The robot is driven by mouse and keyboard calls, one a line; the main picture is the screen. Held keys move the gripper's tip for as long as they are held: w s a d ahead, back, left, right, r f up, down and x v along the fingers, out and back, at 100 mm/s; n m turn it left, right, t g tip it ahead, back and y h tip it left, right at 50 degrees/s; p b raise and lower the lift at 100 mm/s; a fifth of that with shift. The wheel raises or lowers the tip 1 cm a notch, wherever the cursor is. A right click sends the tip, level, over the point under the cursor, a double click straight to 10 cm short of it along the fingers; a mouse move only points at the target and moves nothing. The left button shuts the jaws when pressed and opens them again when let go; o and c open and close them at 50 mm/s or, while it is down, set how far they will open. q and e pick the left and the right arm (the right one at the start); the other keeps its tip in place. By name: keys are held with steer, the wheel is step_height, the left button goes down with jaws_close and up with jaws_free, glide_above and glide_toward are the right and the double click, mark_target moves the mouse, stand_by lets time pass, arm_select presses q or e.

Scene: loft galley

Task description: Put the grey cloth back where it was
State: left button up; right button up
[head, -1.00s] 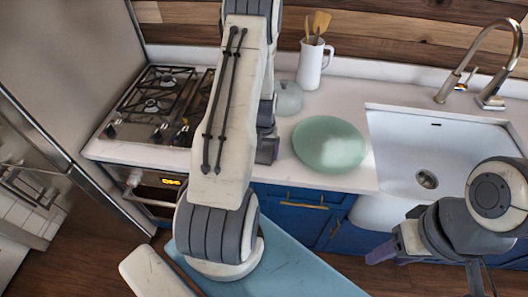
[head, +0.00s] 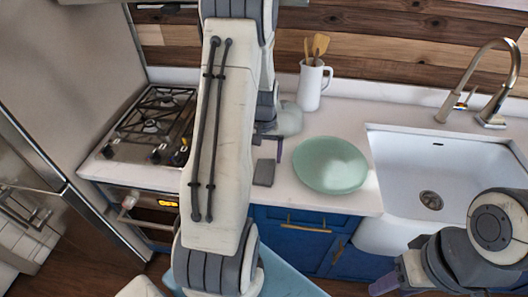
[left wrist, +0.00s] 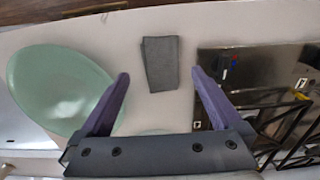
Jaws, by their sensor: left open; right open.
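The grey cloth (head: 264,172) lies folded flat on the white counter, near its front edge, between the stove and the green plate. It also shows in the left wrist view (left wrist: 160,63), in line with the gap between my fingers. My left gripper (head: 267,148) is open and empty over the counter just behind the cloth; in the left wrist view its purple fingers (left wrist: 160,76) point toward the cloth, with nothing between them. My right gripper (head: 425,288) is at the bottom right, in front of the sink, and partly cut off by the frame.
A green plate (head: 331,165) lies right of the cloth. A glass jar (head: 290,118), partly hidden, and a white pitcher (head: 311,87) of utensils stand behind. The gas stove (head: 150,125) is left, the white sink (head: 430,165) right. My left arm hides part of the counter.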

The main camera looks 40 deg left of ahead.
arm_select(q)
steer(key=shift+r, duration=1.45)
steer(key=s+d+r+m, duration=0.1)
steer(key=d+r+m, duration=0.25)
steer(key=d, duration=0.75)
steer(key=s+d+r+m, duration=0.2)
steer(key=d+r+m, duration=0.15)
steer(key=d, duration=0.65)
steer(key=s+d+r+m, duration=0.2)
steer(key=s+d+m, duration=0.1)
steer(key=s+d, duration=0.3)
steer(key=s+d+r+m+h, duration=0.1)
steer(key=s+d, duration=0.4)
steer(key=s, duration=0.5)
steer(key=r+m, duration=0.1)
steer(key=m, duration=0.1)
steer(key=shift+s+d+r+m, duration=0.2)
steer(key=shift+d+m, duration=0.1)
steer(key=shift+d, duration=0.1)
steer(key=shift+f, duration=0.1)
